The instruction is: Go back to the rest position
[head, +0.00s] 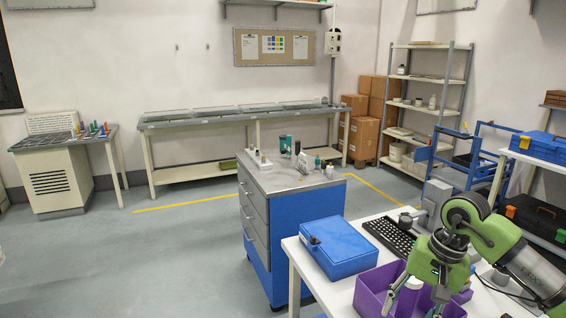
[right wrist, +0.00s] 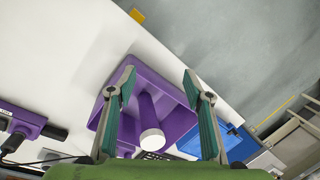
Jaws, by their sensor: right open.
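My right gripper (head: 413,296) hangs over the white table at the lower right of the head view, above a purple bin (head: 372,290). In the right wrist view the gripper (right wrist: 159,78) has its two fingers spread wide apart. Between and beyond them is the purple bin (right wrist: 172,88), with a purple cylindrical piece (right wrist: 147,112) with a white end in it. The fingers appear clear of that piece. My left gripper is in neither view.
A blue case (head: 340,247) and a black keyboard (head: 390,236) lie on the white table (head: 300,262), close to my right arm. A blue drawer cabinet (head: 283,200) stands behind. Shelves (head: 428,78) and boxes (head: 362,138) line the back.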

